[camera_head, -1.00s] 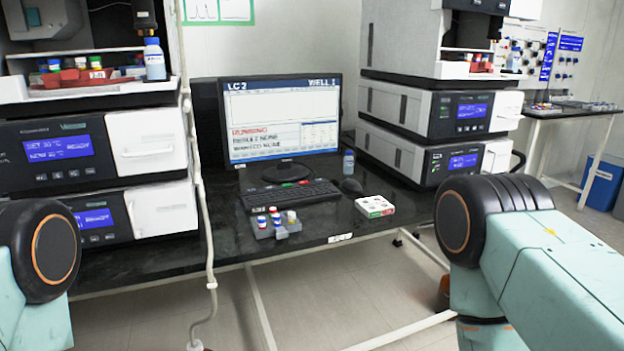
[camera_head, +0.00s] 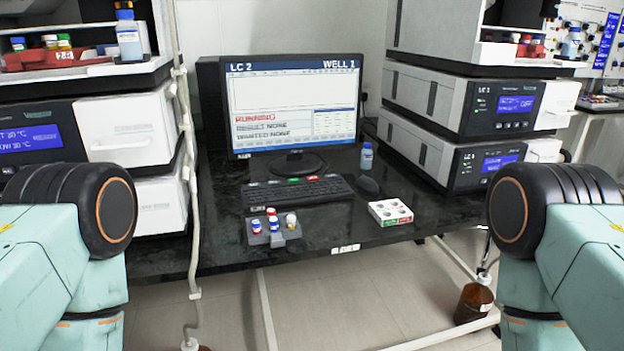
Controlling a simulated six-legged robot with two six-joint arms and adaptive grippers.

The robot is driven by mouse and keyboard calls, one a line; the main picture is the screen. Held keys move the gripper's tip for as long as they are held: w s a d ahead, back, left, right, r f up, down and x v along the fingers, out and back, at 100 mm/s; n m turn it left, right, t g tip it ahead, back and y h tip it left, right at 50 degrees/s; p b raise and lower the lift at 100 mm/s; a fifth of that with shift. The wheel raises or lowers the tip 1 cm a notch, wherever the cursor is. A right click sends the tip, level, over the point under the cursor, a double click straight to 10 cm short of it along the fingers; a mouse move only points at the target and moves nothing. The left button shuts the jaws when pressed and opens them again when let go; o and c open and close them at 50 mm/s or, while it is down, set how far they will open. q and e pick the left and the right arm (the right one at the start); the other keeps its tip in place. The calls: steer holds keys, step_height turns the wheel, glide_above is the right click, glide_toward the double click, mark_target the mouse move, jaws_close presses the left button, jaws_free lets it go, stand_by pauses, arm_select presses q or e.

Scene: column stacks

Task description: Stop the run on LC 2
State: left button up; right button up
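The monitor (camera_head: 292,105) stands on the black bench and reads "LC 2" at top left and "WELL 1" at top right. Its screen shows "RUNNING" in red, with "RESULT NONE" and "WANTED NONE" below. A dark keyboard (camera_head: 298,193) lies in front of it, with small green and red marks along its back edge. A white box (camera_head: 391,212) with red and green patches on its front and several round marks on top lies to the right of the keyboard. Only upper links of my two arms show, at the lower left and lower right; neither gripper is in view.
A grey rack (camera_head: 270,238) with several capped vials sits at the bench front. A mouse (camera_head: 367,187) and small bottle (camera_head: 367,156) are near the keyboard. Instrument stacks stand left and right (camera_head: 459,100). A brown bottle (camera_head: 473,302) is on the floor.

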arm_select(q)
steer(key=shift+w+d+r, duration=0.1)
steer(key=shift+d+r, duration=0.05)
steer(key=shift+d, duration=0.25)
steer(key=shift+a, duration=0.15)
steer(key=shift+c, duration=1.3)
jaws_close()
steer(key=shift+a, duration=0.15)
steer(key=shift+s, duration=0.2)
